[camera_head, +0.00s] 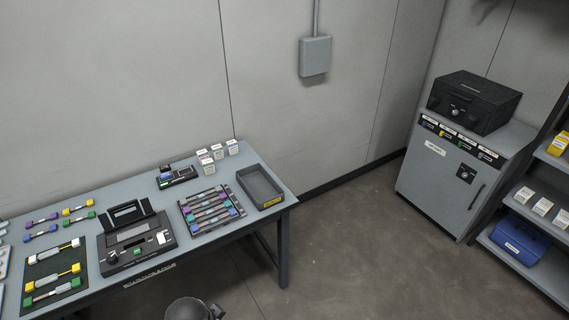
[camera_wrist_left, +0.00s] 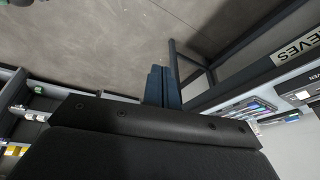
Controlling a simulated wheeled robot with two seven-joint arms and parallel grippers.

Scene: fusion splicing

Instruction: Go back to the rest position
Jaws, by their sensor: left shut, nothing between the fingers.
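My left gripper (camera_wrist_left: 161,86) shows in the left wrist view past the dark wrist housing. Its two dark blue fingers are together with nothing between them. It is in open air beside the grey work table, whose front edge and leg show to its right. In the head view the work table (camera_head: 262,222) stands at the lower left against the wall. I cannot make out the left gripper's fingers in the head view. My right gripper is in neither view.
On the table are a black splicer (camera_head: 136,246) with its lid up, a rack of coloured holders (camera_head: 211,209), an empty dark tray (camera_head: 260,186) and several small boxes. A grey cabinet (camera_head: 455,185) with a black safe box (camera_head: 474,102) stands at right, beside shelves. The floor between is clear.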

